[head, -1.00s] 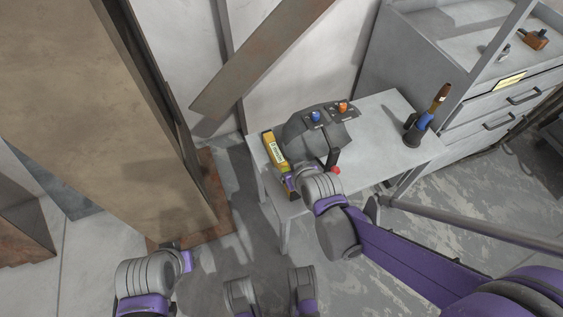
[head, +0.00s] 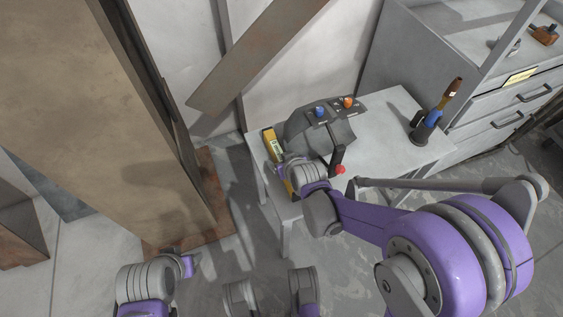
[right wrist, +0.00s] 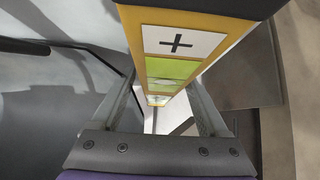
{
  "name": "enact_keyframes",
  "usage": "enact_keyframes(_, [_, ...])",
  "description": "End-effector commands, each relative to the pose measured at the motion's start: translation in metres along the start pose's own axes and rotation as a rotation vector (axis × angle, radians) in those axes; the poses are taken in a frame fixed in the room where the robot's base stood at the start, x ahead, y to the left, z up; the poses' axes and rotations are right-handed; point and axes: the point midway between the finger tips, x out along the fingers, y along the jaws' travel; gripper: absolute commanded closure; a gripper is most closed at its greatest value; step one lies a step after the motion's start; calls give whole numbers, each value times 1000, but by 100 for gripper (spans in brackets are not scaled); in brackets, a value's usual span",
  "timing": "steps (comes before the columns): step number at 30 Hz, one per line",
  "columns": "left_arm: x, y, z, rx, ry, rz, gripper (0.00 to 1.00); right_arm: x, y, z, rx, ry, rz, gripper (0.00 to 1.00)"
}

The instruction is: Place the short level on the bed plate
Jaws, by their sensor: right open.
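The short level (head: 269,143) is a yellow bar with dark ends at the left edge of the small grey table, beside the control console. My right gripper (head: 287,182) is at its near part, and my wrist hides some of it. In the right wrist view the level (right wrist: 185,22), with a plus mark and a green vial window, stands between the two open fingers of the right gripper (right wrist: 160,98). Whether either finger touches it I cannot tell. My left gripper (head: 187,264) is low at the left, away from the table. I cannot make out which surface is the bed plate.
The control console (head: 325,130) has blue and orange knobs and a red-tipped lever (head: 339,160). A brush-like tool (head: 437,113) stands at the table's right. A grey drawer cabinet (head: 490,115) is at the right. A tall brown beam (head: 95,110) stands at the left.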

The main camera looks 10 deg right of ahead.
Motion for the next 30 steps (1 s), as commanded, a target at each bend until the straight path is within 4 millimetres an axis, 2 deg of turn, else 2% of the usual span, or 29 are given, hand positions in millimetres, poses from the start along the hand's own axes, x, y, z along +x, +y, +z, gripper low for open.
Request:
enact_keyframes(4, [-1, 0, 0, 0, 0, 0, 50, -1, 0, 0, 0, 0, 0, 22])
enact_keyframes(17, [0, 0, 0, 0, 0, 0, 50, -1, 0, 0, 0, 0, 0, 100])
enact_keyframes(30, [-1, 0, 0, 0, 0, 0, 50, -2, 0, -1, 0, 1, 0, 100])
